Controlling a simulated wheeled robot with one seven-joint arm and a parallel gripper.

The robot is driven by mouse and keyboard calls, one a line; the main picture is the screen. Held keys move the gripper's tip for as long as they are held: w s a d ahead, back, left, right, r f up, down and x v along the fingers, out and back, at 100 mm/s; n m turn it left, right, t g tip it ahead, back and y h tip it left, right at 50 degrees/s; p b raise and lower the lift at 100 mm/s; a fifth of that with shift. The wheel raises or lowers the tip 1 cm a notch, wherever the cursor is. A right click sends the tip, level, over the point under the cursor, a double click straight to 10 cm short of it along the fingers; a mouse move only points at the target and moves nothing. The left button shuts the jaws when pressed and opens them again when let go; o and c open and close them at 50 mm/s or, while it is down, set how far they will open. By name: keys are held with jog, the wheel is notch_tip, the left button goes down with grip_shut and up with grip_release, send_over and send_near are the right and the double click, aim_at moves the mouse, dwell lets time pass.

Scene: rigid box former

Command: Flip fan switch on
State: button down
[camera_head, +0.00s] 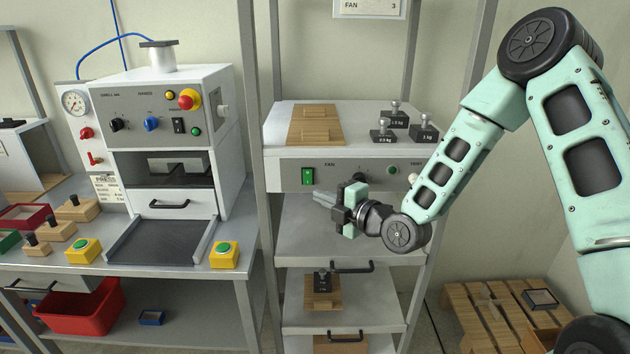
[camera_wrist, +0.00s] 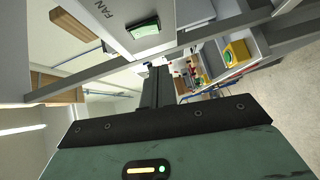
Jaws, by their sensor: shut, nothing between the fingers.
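The fan switch (camera_head: 308,176) is a green rocker on the grey front panel of the fan unit (camera_head: 283,177), left of a black knob. It also shows in the wrist view (camera_wrist: 145,28), beside the "FAN" lettering. My gripper (camera_head: 318,197) is shut and empty. Its fingertips are just below and slightly right of the switch in the head view, apart from it as far as I can see. In the wrist view the closed fingers (camera_wrist: 155,85) point up the picture, below the switch. I cannot tell which side of the rocker is pressed.
Weights (camera_head: 384,134) and a wooden board (camera_head: 315,125) rest on the fan unit's top. A shelf (camera_head: 345,240) lies below my gripper. A grey frame post (camera_head: 262,150) stands left of the panel. The press machine (camera_head: 165,120) is further left.

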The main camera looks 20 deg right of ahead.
aim_at(304, 184)
jog(key=w+p, duration=0.1)
jog(key=w, duration=0.3)
jog(key=w+p, duration=0.1)
jog(key=shift+w+a+f+p, duration=0.2)
jog(key=shift+w+f+p, duration=0.05)
jog(key=shift+w+p, duration=0.15)
jog(key=shift+w+d+f, duration=0.15)
jog(key=shift+w, duration=0.1)
jog(key=shift+w+f+b, duration=0.1)
jog(key=shift+f+b, duration=0.25)
jog(key=shift+b, duration=0.7)
jog(key=shift+w+r, duration=0.1)
jog(key=shift+r, duration=0.05)
jog(key=shift+d+r, duration=0.1)
